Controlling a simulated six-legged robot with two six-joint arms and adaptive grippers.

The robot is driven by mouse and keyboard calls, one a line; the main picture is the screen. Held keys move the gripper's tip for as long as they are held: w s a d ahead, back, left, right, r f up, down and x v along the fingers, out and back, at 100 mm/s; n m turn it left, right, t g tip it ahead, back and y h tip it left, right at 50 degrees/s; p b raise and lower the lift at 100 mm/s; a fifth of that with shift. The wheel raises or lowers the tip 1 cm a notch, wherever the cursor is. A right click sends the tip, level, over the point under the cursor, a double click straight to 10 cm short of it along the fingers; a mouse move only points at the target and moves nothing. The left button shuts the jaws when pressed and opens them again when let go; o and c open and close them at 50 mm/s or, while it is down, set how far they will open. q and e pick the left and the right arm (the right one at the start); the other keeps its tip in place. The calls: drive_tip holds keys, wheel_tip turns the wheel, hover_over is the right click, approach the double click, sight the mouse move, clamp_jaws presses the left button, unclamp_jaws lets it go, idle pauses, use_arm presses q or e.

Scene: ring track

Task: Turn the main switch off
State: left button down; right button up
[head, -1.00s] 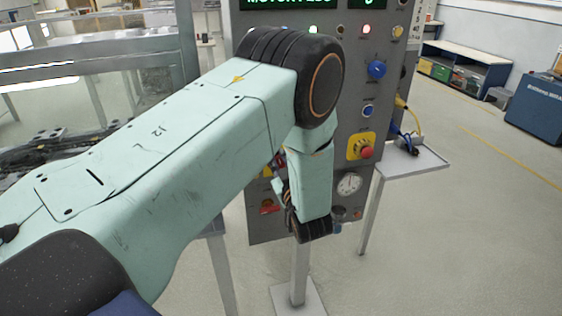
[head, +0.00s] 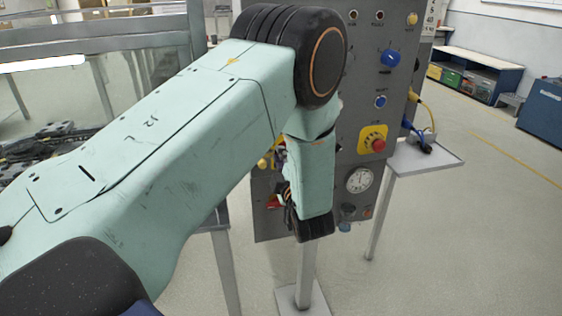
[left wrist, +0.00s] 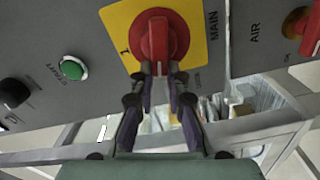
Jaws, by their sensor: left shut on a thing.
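The main switch (left wrist: 157,40) is a red rotary handle on a yellow plate marked MAIN, at the top middle of the left wrist view. Its grip bar runs up and down in that picture. My left gripper (left wrist: 161,84) is shut on the lower end of this bar, a finger on each side. In the head view my left arm comes in from the left and reaches down in front of the grey control panel (head: 350,120), hiding the switch and the fingertips. My right gripper is not in view.
The panel also bears a red emergency button (head: 378,144), a blue knob (head: 390,58), a gauge (head: 359,180) and, in the left wrist view, a green button (left wrist: 72,68) and the red AIR handle (left wrist: 312,32). A small shelf (head: 440,162) juts out at right. Open floor lies beyond.

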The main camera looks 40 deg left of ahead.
use_arm(q)
drive_tip(key=shift+w+d+f+n+b, duration=0.1)
drive_tip(key=shift+f+n+b, duration=0.15)
drive_tip(key=shift+n+b, duration=0.35)
drive_tip(key=shift+d+f+n+b, duration=0.1)
drive_tip(key=shift+f+n+b, duration=0.15)
drive_tip(key=shift+n, duration=0.55)
drive_tip(key=shift+r, duration=0.1)
drive_tip(key=c, duration=1.5)
unclamp_jaws()
drive_tip(key=shift+w, duration=0.1)
drive_tip(key=shift+o, duration=0.9)
drive_tip(key=shift+w, duration=0.15)
drive_tip(key=v, duration=0.7)
drive_tip(key=shift+s+d, duration=0.15)
drive_tip(key=shift+s, duration=0.1)
